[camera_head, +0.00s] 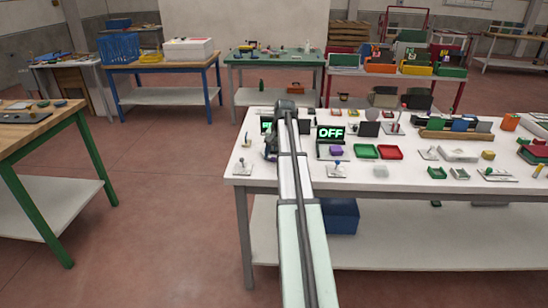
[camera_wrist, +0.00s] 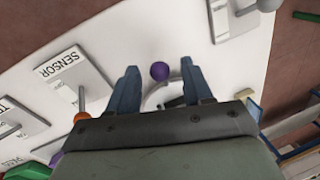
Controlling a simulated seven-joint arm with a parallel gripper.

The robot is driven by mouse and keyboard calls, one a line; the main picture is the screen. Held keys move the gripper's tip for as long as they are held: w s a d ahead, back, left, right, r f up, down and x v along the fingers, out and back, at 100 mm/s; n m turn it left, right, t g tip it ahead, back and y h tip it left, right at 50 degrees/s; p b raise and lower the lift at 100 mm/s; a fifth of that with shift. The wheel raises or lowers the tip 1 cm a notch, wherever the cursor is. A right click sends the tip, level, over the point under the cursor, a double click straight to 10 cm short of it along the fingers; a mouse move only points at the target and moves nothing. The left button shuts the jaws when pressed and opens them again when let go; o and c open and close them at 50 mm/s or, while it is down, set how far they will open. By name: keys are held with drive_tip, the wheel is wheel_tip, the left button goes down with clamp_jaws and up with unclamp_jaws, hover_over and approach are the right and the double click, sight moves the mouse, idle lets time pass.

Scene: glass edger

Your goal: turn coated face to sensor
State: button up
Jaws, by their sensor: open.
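My gripper (camera_wrist: 160,68) is open in the wrist view, its two blue-grey fingers apart. A purple ball (camera_wrist: 160,71) shows between the fingertips, beside a curved grey piece that my gripper partly hides. I cannot tell whether the fingers touch the ball. A grey plate marked SENSOR (camera_wrist: 80,80) lies to the left, with an orange-knobbed pin (camera_wrist: 82,117) near the left finger. In the head view my gripper (camera_head: 271,150) is over the left part of the white table, small and mostly hidden by my arm. I cannot make out a coated face.
The white table (camera_head: 400,187) is crowded. A wooden bench (camera_head: 40,128) stands left across open floor.

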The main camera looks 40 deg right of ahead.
drive_tip(key=shift+f, duration=0.3)
clamp_jaws()
idle(0.4)
